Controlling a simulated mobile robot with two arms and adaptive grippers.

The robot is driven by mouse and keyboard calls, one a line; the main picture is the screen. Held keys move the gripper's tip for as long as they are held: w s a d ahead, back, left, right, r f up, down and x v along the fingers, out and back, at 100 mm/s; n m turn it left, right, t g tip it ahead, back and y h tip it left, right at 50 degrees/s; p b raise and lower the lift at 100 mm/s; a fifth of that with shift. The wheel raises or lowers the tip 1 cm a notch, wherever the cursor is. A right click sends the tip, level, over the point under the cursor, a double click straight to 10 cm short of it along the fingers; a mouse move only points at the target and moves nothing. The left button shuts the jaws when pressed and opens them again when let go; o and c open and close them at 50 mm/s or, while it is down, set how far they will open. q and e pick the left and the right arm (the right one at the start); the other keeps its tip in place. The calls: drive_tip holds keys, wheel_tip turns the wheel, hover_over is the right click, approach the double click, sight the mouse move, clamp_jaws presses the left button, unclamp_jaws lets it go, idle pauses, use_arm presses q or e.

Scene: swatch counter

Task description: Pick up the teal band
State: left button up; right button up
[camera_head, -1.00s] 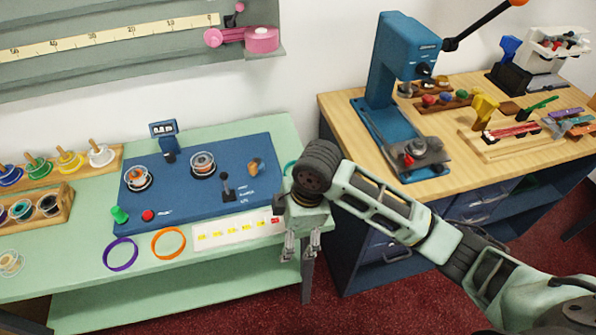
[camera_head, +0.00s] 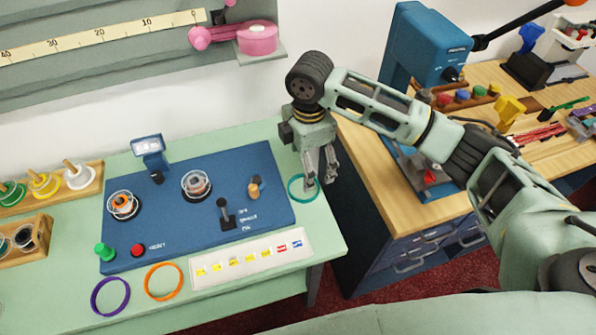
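The teal band (camera_head: 290,192) lies on the green counter, to the right of the blue panel and near the counter's right edge. My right gripper (camera_head: 321,175) points down over the right side of the band, with its fingers apart. One finger overlaps the band's upper right part in the view and hides a bit of it. I cannot tell whether that finger touches the band. My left gripper is not in view.
A purple band (camera_head: 93,297) and an orange band (camera_head: 148,283) lie at the counter's front, beside a white label strip (camera_head: 208,276). The blue panel (camera_head: 180,240) carries spools and a lever. A wooden bench (camera_head: 372,168) with a blue press (camera_head: 425,45) stands to the right.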

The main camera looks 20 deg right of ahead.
drive_tip(key=f, duration=0.2)
drive_tip(key=f+p, duration=0.1)
drive_tip(key=f, duration=0.1)
drive_tip(key=shift+s+a, duration=0.15)
drive_tip(key=shift+s, duration=0.15)
wheel_tip(320, 180, down, 3)
drive_tip(key=shift+w+a+r, duration=0.1)
drive_tip(key=shift+w+f, duration=0.1)
drive_tip(key=shift+f, duration=0.3)
drive_tip(key=c, duration=0.8)
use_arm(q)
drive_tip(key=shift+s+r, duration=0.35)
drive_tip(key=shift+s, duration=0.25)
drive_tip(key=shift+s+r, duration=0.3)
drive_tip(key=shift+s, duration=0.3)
